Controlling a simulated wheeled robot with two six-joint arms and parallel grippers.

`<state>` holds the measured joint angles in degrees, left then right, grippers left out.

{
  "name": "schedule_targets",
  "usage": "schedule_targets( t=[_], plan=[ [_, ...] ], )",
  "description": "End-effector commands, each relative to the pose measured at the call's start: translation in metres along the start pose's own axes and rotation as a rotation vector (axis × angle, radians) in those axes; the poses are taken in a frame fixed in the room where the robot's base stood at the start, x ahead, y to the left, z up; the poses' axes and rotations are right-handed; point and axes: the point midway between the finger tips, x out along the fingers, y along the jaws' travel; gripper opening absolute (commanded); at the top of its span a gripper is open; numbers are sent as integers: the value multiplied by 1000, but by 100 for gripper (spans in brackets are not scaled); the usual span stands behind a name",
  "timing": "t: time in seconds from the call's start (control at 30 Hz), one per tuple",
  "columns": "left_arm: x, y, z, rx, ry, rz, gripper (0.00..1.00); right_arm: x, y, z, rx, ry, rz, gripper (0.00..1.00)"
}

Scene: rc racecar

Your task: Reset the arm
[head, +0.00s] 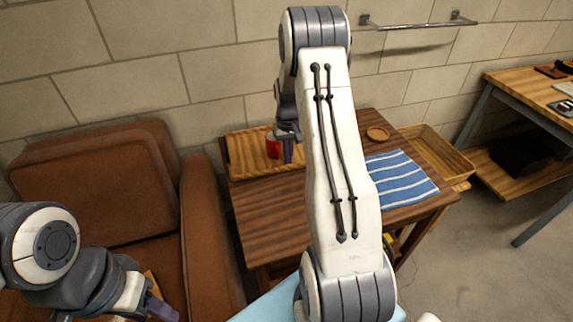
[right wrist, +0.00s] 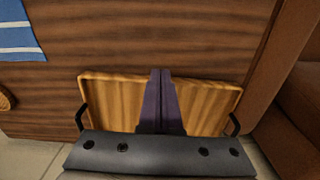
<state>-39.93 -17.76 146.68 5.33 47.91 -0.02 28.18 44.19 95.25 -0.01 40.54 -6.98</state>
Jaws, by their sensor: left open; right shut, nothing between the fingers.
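My right arm rises across the middle of the head view and bends down over the table. My right gripper (right wrist: 161,75) is shut and empty, with its purple fingers together over the wooden tray (right wrist: 215,92) in the right wrist view. In the head view the same gripper (head: 288,152) hangs above the tray (head: 240,160), partly hidden by the arm. My left gripper (head: 160,308) is low at the left in front of the brown armchair, open, with its fingers partly cut off by the frame.
A small red object (head: 272,146) shows at the tray beside my right gripper. The wooden table (head: 262,215) also bears a blue striped cloth (head: 400,182) and a round coaster (head: 378,134). The armchair (head: 95,165) stands left of the table. A wall lies behind; floor is open at the right.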

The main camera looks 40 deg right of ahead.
Motion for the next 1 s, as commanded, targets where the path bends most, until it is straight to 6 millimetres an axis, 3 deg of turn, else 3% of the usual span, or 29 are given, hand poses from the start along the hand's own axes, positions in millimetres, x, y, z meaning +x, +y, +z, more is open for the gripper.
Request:
schedule_targets(
  t=[0.27, 0.37, 0.47, 0.57, 0.67, 0.8, 0.9, 1.0],
  plan=[
    [0, 0, 0, 0, 0, 0, 50, -8, -2, 0, -3, 0, 0, 0],
    [-3, 0, 0, 0, 0, 0, 50, -16, -13, 1, -21, 3, -1, 0],
    [-11, 1, -1, 0, 0, 0, 50, -41, -45, 10, -79, 9, -4, 0],
    [-23, 2, -1, 0, 0, 0, 50, -79, -97, 31, -175, 16, -11, 0],
    [-35, 3, -2, 0, 0, 0, 50, -121, -152, 69, -292, 22, -20, 0],
    [-53, 4, -3, 0, 0, 0, 50, -172, -214, 141, -466, 25, -35, 0],
    [-67, 5, -4, 0, 0, 0, 50, -206, -244, 204, -600, 27, -49, 0],
    [-80, 6, -4, 0, 0, 0, 50, -233, -257, 270, -738, 26, -64, 0]
  ],
)
